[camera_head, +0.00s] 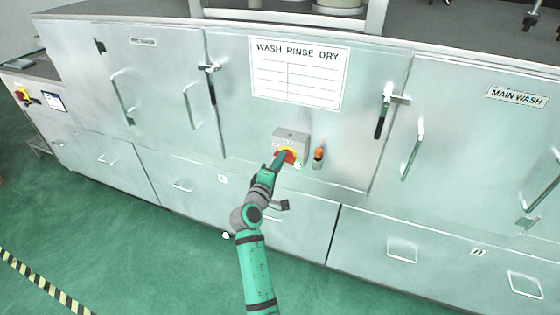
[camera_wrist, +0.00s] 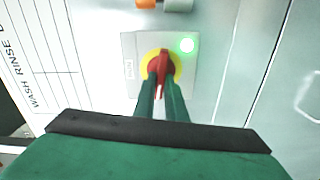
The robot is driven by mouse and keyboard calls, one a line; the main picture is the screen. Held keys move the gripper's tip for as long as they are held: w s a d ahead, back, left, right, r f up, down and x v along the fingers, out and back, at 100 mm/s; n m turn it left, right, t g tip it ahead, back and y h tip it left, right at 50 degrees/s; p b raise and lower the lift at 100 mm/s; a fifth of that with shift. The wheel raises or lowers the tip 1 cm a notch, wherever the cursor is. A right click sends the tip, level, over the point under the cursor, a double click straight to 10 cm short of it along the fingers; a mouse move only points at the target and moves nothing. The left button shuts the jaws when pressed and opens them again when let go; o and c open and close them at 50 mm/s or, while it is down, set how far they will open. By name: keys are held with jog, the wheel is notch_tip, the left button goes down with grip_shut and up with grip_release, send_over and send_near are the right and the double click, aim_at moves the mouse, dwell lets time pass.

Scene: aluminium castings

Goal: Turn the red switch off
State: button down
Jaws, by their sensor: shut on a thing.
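The red switch (camera_wrist: 162,62) is a red rotary handle on a yellow disc, mounted on a grey box on the front of the metal wash machine. In the wrist view its handle stands in line with my gripper's fingers, and a green light (camera_wrist: 187,45) glows beside it. In the head view the switch (camera_head: 287,156) is partly hidden behind my gripper (camera_head: 278,160). My gripper (camera_wrist: 161,88) is shut on the red handle, with one green finger on each side of it. The label on the box is too small to read.
An orange-topped fitting (camera_head: 319,154) sticks out just right of the switch box. A black-handled latch (camera_head: 383,110) is further right, another (camera_head: 210,82) to the left. A "WASH RINSE DRY" sign (camera_head: 297,72) is above. Green floor lies open in front.

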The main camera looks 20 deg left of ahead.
jog(key=shift+d+f+n, duration=0.1)
jog(key=shift+n, duration=0.8)
jog(key=c, duration=1.8)
grip_release()
jog(key=s, duration=1)
jog(key=shift+s+a, duration=0.25)
jog(key=shift+s, duration=0.15)
